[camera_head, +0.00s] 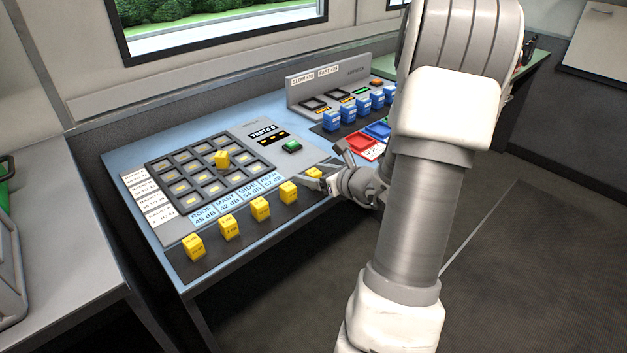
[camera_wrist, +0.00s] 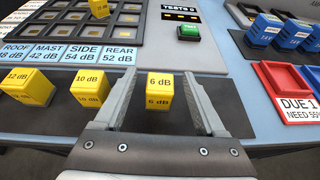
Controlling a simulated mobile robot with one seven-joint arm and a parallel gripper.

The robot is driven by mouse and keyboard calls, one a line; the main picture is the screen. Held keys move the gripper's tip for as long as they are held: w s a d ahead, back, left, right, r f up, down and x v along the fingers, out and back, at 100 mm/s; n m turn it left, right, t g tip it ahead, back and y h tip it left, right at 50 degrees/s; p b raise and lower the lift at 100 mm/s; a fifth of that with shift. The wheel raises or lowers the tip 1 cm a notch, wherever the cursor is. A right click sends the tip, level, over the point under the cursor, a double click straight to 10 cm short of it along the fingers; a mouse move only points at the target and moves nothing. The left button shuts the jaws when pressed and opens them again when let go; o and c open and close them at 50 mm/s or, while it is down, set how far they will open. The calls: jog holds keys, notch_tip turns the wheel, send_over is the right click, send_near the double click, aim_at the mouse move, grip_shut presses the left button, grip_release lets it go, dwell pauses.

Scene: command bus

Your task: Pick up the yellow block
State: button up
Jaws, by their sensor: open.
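Several yellow blocks stand in a row on the dark strip at the desk's front edge. The block marked 6 dB (camera_wrist: 159,91) stands upright between the two fingers of my gripper (camera_wrist: 160,83) in the wrist view, with a gap on each side. My gripper is open and holds nothing. In the head view my gripper (camera_head: 321,164) is at the right end of the row, around the last yellow block (camera_head: 313,173), which it partly hides. Another yellow block (camera_head: 221,160) sits in the black slot grid (camera_head: 160,170).
The neighbouring 10 dB block (camera_wrist: 90,87) stands left of my left finger. A red tray (camera_wrist: 284,92) and blue blocks (camera_head: 346,114) are to the right. A green button (camera_head: 291,147) is behind. Label cards (camera_wrist: 121,56) lie between the row and the grid.

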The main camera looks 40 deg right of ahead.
grip_shut()
jog(key=shift+r, duration=0.1)
dwell(0.3)
